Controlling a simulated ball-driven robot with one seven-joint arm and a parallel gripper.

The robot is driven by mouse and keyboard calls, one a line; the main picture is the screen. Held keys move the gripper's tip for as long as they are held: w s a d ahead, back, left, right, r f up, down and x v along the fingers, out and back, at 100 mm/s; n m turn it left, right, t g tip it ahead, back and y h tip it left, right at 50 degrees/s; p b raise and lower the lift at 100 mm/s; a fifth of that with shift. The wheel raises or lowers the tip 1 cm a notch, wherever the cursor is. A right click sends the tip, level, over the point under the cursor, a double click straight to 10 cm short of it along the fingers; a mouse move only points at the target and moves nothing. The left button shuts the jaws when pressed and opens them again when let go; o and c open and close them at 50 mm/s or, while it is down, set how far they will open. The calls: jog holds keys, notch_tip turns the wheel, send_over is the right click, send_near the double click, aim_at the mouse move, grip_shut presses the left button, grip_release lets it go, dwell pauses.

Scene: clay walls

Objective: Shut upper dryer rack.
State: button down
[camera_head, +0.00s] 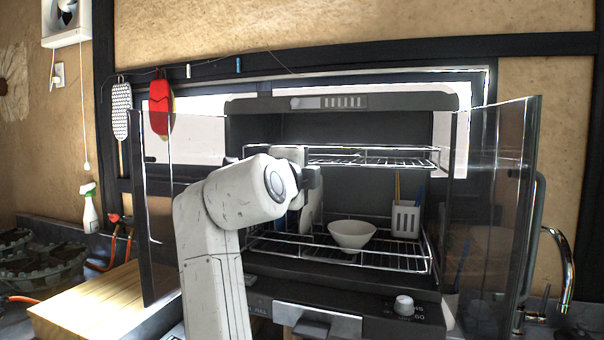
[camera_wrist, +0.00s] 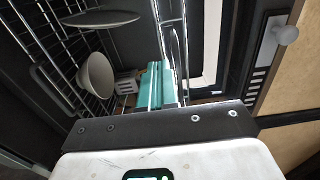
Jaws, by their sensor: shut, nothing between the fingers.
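The dryer (camera_head: 340,102) stands open, with a clear door swung out on each side. Its upper wire rack (camera_head: 385,160) is level near the top of the cavity; how far out it sits is hard to tell. My gripper (camera_head: 314,177) is in front of the rack's left part, slightly below it. In the wrist view, the teal fingertips of my gripper (camera_wrist: 152,84) are together and empty. They point into the cavity, beside wires of what looks like the upper rack (camera_wrist: 172,45). My arm hides the rack's left front.
On the lower rack (camera_head: 395,262) stand a white bowl (camera_head: 352,234), a utensil holder (camera_head: 406,219) and an upright plate (camera_head: 313,208). The right door (camera_head: 500,215) and the left door (camera_head: 157,215) flank the opening. A tap (camera_head: 566,265) stands at right.

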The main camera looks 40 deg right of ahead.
jog(key=b+v, duration=0.1)
jog(key=v, duration=0.7)
jog(key=shift+s+a, duration=0.25)
jog(key=shift+a, duration=0.1)
jog(key=shift+f, duration=0.15)
